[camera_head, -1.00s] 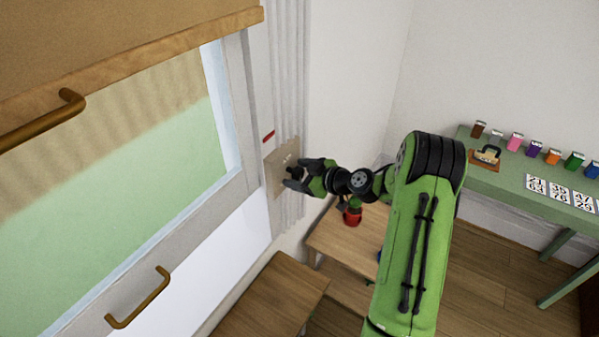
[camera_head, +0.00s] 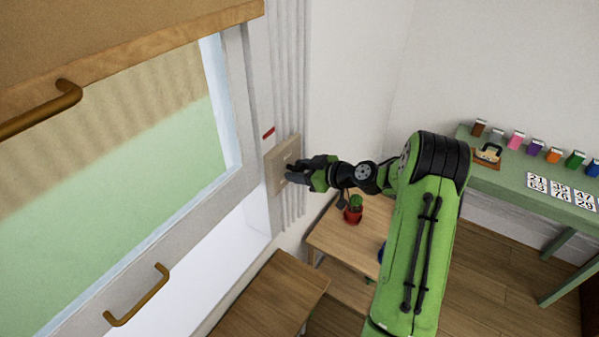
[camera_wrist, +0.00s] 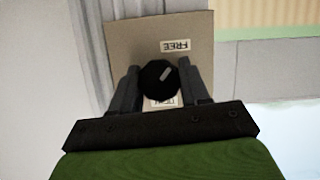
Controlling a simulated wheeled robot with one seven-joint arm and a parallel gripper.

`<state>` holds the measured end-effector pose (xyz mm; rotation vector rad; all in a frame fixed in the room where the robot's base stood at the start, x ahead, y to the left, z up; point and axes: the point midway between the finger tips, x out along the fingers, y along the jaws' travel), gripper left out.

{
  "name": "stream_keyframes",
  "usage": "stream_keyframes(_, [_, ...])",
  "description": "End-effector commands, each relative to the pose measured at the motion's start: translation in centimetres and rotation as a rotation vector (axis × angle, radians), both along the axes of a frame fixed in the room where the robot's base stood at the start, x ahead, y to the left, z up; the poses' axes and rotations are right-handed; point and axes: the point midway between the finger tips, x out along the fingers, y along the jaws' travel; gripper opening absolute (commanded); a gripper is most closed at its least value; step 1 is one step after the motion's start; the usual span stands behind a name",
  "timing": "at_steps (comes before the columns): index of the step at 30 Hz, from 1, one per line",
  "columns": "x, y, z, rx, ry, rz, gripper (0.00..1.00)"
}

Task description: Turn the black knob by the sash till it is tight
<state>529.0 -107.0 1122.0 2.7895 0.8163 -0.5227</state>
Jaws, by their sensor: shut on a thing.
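The black knob (camera_wrist: 157,80) sits on a beige plate (camera_wrist: 125,35) on the wall beside the window sash (camera_head: 236,110). A pale mark on the knob's face points up and to the right in the wrist view. A label reading FREE (camera_wrist: 176,46) is above the knob, and a second label (camera_wrist: 163,103) is partly hidden below it. My gripper (camera_wrist: 158,84) is shut on the knob, with one finger on each side. In the head view my gripper (camera_head: 296,173) is at the plate (camera_head: 281,170) and hides the knob.
A small wooden table (camera_head: 335,243) with a red-potted plant (camera_head: 353,212) stands below my arm. A green table (camera_head: 540,180) with several small coloured boxes is at the right. Bronze handles (camera_head: 140,297) are on the window. A red mark (camera_head: 268,133) is above the plate.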

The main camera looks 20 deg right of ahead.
Motion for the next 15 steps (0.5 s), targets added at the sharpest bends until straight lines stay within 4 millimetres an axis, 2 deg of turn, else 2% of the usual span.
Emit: stream_keyframes(15, [0.1, -0.22, -0.05, 0.401, 0.263, -0.001, 0.15])
